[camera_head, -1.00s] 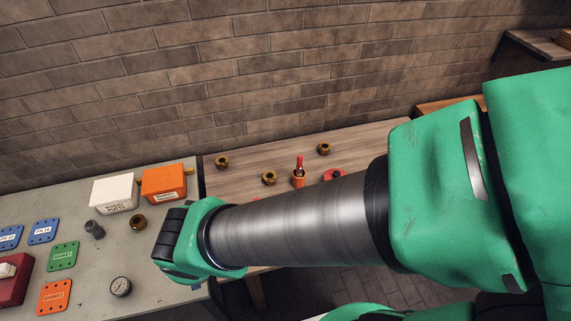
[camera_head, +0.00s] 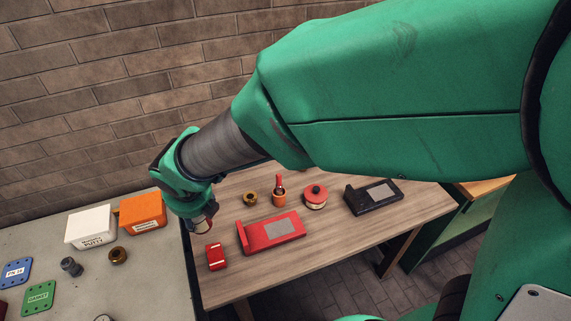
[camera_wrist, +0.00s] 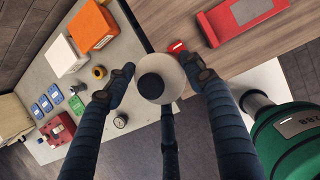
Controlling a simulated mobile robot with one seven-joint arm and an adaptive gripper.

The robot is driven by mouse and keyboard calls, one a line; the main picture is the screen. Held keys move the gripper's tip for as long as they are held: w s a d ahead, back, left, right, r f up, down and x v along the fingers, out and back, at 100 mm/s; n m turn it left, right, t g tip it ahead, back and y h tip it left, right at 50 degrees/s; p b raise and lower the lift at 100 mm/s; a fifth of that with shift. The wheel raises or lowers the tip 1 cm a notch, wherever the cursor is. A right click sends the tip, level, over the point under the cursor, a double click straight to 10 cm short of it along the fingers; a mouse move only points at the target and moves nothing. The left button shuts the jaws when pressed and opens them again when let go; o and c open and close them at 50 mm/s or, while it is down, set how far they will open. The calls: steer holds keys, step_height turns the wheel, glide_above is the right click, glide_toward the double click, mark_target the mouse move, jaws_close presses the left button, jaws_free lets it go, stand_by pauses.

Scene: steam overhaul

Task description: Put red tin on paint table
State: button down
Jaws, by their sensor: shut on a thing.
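My gripper (camera_head: 202,218) hangs above the left end of the wooden table (camera_head: 345,252). In the wrist view my gripper (camera_wrist: 157,70) is shut on a round thing (camera_wrist: 158,82) with a pale top and a dark round middle. In the head view the held thing (camera_head: 204,225) shows only as a small dark-red and pale part below the fingers, so I cannot tell for sure that it is the red tin. A separate red-topped round container (camera_head: 316,196) with a dark knob stands on the wooden table.
A red block-shaped stand (camera_head: 270,234), a small red box (camera_head: 215,256), a brass fitting (camera_head: 250,198), an orange pot (camera_head: 279,198) and a black stand (camera_head: 374,196) are on the wooden table. The grey bench (camera_head: 150,275) holds a white box (camera_head: 91,227) and an orange box (camera_head: 142,212).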

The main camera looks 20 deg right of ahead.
steer(key=w+d+m+h+p, duration=0.1)
steer(key=w+d+m, duration=0.3)
steer(key=w+d, duration=0.8)
steer(key=w+d+m+h, duration=0.3)
steer(key=w+d, duration=0.5)
steer(key=d, duration=0.8)
steer(key=d+f+m+g+p, duration=0.15)
steer(key=d+m, duration=0.65)
steer(key=d, duration=3.1)
step_height(320, 180, down, 19)
steer(key=shift+w+a+r+h, duration=0.15)
steer(key=shift+w+r+h, duration=0.05)
steer(key=shift+w+h, duration=0.1)
steer(key=w+d, duration=0.4)
steer(key=w, duration=0.3)
steer(key=w+d+f+b, duration=0.1)
steer(key=w+d, duration=0.3)
steer(key=w, duration=0.2)
steer(key=shift+w+f, duration=0.15)
steer(key=shift+w, duration=0.25)
